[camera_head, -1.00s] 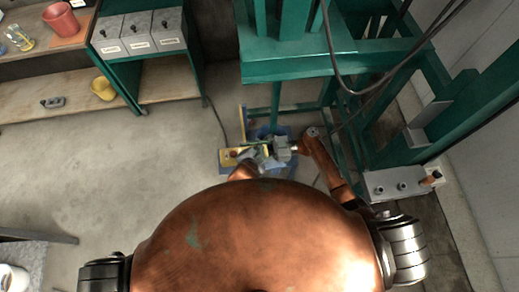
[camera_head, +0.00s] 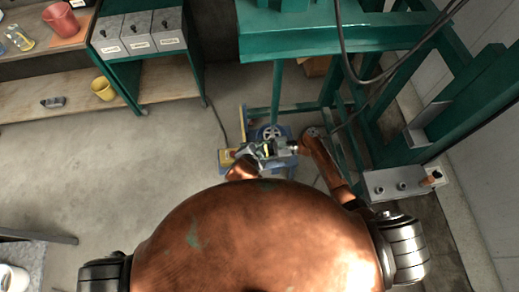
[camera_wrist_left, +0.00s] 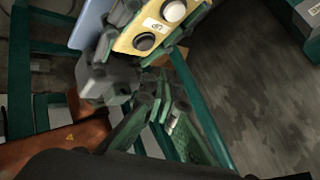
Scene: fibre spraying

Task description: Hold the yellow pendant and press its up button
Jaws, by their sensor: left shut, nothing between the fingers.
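The yellow pendant (camera_wrist_left: 143,30) shows at the top of the left wrist view, tilted, with a white button, a dark button and a small label. My right gripper (camera_wrist_left: 108,80) is shut around it, its dark fingers along the pendant's sides. My left gripper (camera_wrist_left: 160,98) is shut and empty, just below the pendant and apart from its buttons in that view. In the head view my left gripper (camera_head: 250,152) and my right gripper (camera_head: 284,147) are close together ahead of my body. The pendant is too small and covered there to make out clearly. Button markings are not legible.
A blue machine with a handwheel (camera_head: 271,132) stands behind my grippers. A large green frame (camera_head: 320,45) with hanging dark cables fills the upper right. Floor between is clear.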

